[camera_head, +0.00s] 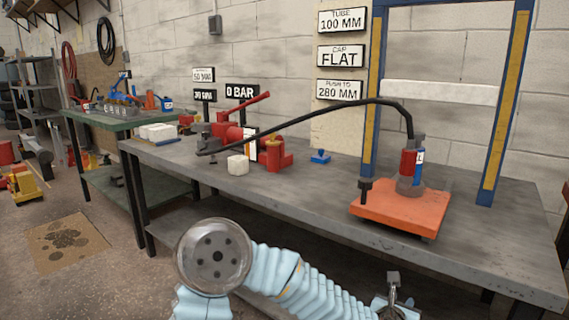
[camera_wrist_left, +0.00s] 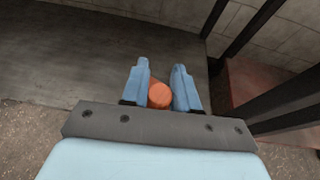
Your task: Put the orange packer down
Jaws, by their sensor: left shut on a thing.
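The orange packer (camera_wrist_left: 160,96) is a short round orange piece in the left wrist view. It sits between the two blue fingers of my left gripper (camera_wrist_left: 160,72), which is shut on it. In the head view my left gripper (camera_head: 393,284) is at the bottom right, in front of the bench's near edge; I cannot make out the packer there. My right gripper is not in view.
The grey bench (camera_head: 310,195) carries an orange plate (camera_head: 400,208) with a red and blue cylinder under a blue frame (camera_head: 372,90). A black hose (camera_head: 320,108) arches to a red pump (camera_head: 226,132). A white block (camera_head: 238,165) stands nearby. The bench's front middle is clear.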

